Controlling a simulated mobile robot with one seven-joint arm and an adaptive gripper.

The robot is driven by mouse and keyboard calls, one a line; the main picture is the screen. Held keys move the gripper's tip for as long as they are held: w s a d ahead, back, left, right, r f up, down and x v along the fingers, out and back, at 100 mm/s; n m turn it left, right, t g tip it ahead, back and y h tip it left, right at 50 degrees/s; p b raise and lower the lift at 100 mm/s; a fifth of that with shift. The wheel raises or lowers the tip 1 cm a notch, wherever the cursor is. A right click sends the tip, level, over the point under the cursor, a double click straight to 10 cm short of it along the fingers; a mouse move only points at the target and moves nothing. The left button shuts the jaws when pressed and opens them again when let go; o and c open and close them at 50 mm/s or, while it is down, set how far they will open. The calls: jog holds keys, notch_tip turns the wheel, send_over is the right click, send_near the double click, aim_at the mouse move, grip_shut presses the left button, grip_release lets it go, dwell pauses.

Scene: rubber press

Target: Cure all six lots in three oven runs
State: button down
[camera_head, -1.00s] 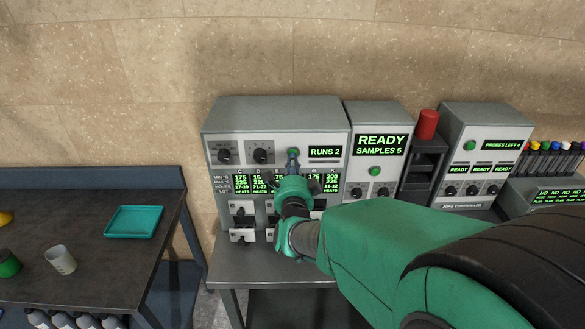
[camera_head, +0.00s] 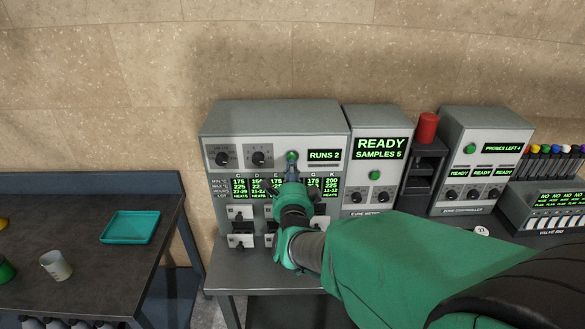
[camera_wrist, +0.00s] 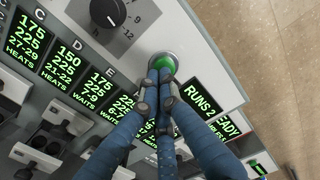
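The oven (camera_head: 225,115) is the grey box with two dark knobs (camera_head: 223,159) and a round green button (camera_head: 292,155). Its display reads "RUNS 2". A row of green lot readouts (camera_head: 238,188) runs below; in the wrist view (camera_wrist: 30,35) C and D show HEATS, E shows WAITS. White plates with dark handles (camera_head: 240,212) sit under the readouts; my arm hides some. My gripper (camera_head: 291,168) is shut and empty, its tips at the lower edge of the green button. In the wrist view the fingers (camera_wrist: 162,80) are together against or just short of the button; contact is unclear.
To the right stand a tester (camera_head: 380,120) reading "READY SAMPLES 5", a red cylinder (camera_head: 427,125) on a dark rack, a controller (camera_head: 490,120) reading "PROBES LEFT 4", and a valve rig (camera_head: 550,205). A dark table at left holds a teal tray (camera_head: 130,227) and a cup (camera_head: 56,265).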

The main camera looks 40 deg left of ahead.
jog(key=v, duration=1.2)
dwell(0.5)
